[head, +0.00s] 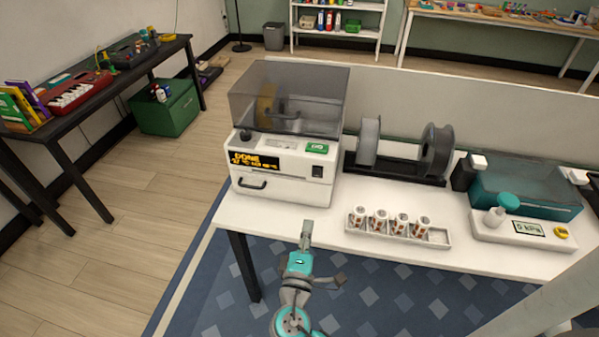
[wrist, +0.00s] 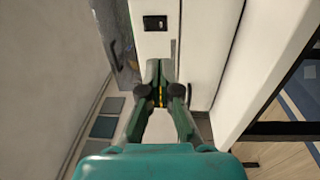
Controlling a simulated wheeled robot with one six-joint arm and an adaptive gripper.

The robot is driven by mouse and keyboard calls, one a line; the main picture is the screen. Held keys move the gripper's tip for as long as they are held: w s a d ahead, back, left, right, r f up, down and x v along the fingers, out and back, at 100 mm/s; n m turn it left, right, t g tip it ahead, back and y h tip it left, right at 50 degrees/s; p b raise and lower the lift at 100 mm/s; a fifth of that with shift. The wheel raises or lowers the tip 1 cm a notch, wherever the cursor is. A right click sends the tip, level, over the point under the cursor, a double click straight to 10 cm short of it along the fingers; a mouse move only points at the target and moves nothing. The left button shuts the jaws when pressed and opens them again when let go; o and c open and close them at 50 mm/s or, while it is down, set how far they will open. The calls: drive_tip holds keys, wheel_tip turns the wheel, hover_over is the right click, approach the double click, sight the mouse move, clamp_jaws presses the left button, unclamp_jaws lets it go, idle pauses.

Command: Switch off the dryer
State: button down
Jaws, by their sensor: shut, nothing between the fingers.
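The dryer (head: 283,180) is a white box with a smoky clear lid at the left end of the white table. Its front has an amber display reading DONE with smaller text under it, a black knob (head: 245,135), a green label or button (head: 317,148), a black handle and a black rocker switch (head: 317,171) at the right. Which way the rocker is tipped is too small to tell. My gripper (head: 307,230) is shut and empty in front of the dryer, below the switch. In the wrist view my gripper (wrist: 160,75) points at a white panel, with the black switch (wrist: 155,22) beyond its tips.
A tray (head: 440,238) with several small patterned cylinders stands right of the dryer near the front edge. Behind it is a dark spool holder (head: 395,170). A teal-lidded machine (head: 525,190) stands at the right. The white table edge (head: 350,236) lies close to my gripper.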

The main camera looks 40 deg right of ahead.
sight(315, 170)
drive_tip(key=shift+w+a+r+h, duration=0.1)
drive_tip(key=shift+w+r+h, duration=0.2)
drive_tip(key=shift+w+r, duration=0.45)
drive_tip(key=x, duration=1.4)
drive_tip(key=shift+s+f, duration=0.1)
drive_tip(key=shift+d, duration=0.3)
drive_tip(key=shift+a, duration=0.15)
